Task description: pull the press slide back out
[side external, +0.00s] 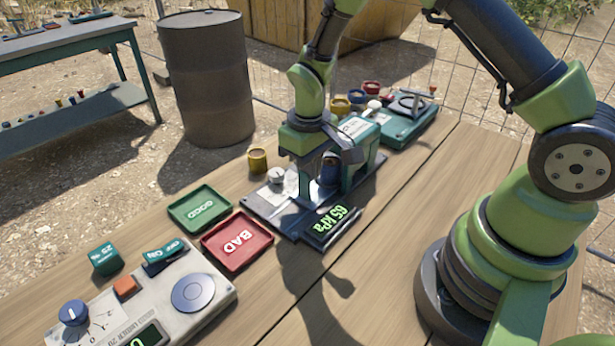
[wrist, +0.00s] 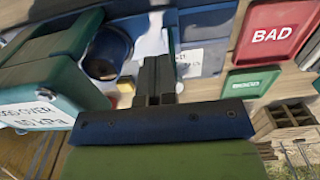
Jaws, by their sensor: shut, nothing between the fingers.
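The press (side external: 357,165) stands on the table on a grey base plate (side external: 262,205), with a teal body and a green "65 kPa" display (side external: 331,226) in front. My gripper (side external: 312,185) points down over the press base, close to the teal body, and partly hides it. In the wrist view my gripper's dark fingers (wrist: 158,66) are together with nothing between them. A dark blue cylinder (wrist: 108,50) of the press is just left of them, and the teal press body (wrist: 50,85) is farther left. I cannot clearly make out the slide or whether the fingers touch it.
A green GOOD tray (side external: 200,208) and a red BAD tray (side external: 237,241) lie left of the press. A pale control box (side external: 140,305) is at front left. A yellow cup (side external: 257,160) and a teal device (side external: 405,122) stand behind. A barrel (side external: 207,80) stands off the table.

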